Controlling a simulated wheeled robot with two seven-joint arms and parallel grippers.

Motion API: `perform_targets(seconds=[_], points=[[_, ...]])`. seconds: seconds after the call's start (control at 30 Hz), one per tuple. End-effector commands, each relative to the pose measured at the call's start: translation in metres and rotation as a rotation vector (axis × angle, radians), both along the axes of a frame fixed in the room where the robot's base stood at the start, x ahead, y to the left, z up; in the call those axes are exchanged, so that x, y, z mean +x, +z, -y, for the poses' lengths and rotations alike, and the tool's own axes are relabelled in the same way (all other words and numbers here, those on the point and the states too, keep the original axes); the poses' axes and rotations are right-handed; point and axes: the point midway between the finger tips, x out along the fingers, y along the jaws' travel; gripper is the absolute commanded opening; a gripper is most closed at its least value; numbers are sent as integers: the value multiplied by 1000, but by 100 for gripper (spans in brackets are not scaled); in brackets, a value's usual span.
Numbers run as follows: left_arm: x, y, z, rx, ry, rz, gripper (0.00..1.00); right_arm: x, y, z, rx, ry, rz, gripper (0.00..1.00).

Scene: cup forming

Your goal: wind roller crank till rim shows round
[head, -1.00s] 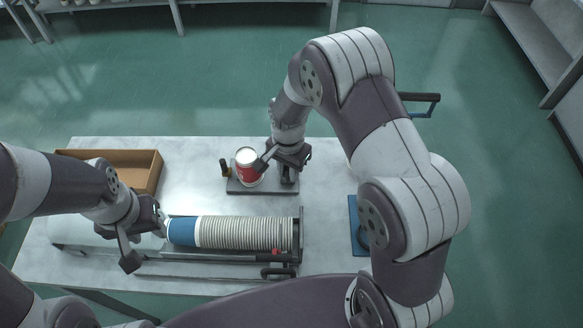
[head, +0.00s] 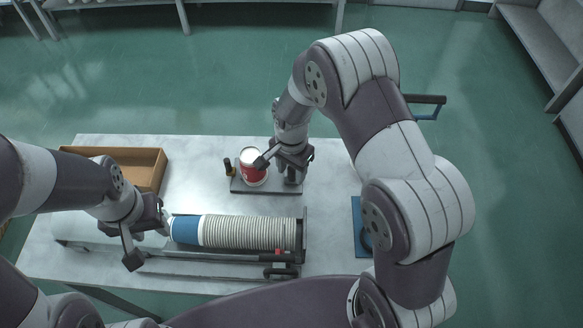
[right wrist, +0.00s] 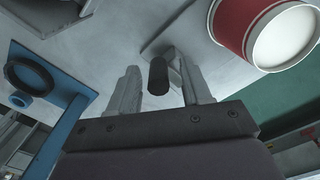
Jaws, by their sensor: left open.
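A red and white paper cup (head: 253,168) stands on a small dark forming stand (head: 268,188) in the head view. In the right wrist view the cup (right wrist: 238,28) is at the upper right, its round white end facing the camera. My right gripper (right wrist: 163,85) is open, with a dark crank knob (right wrist: 157,76) showing between its fingers. A gap shows on the knob's right side. In the head view my right gripper (head: 291,172) is just right of the cup and partly hides the stand. My left gripper (head: 143,238) is open beside the blue end of a cup stack.
The cup stack (head: 245,233) lies in a long rack at the table's front. A cardboard box (head: 145,167) sits at the back left. A small dark upright piece (head: 228,167) stands left of the cup. A blue fixture (head: 357,225) is at the right, partly behind my arm.

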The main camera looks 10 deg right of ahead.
Motion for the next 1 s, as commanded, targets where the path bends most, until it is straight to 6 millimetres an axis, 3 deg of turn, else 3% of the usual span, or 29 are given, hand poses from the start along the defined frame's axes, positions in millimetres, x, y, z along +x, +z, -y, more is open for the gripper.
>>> perform_targets(seconds=[0.17, 0.5, 0.6, 0.73, 1.0], points=[[0, -6, 0, 0, 0, 0, 43, 1, 12, 0, 1, 0, 4, 48], [0, -28, 0, 0, 0, 0, 43, 1, 98, 0, 0, 0, 5, 48], [0, -31, 0, 0, 0, 0, 43, 1, 115, 0, 0, 0, 3, 48], [0, -31, 0, 0, 0, 0, 43, 0, 126, 0, 1, 0, 2, 48], [0, -31, 0, 0, 0, 0, 43, 0, 127, 0, 0, 0, 0, 48]])
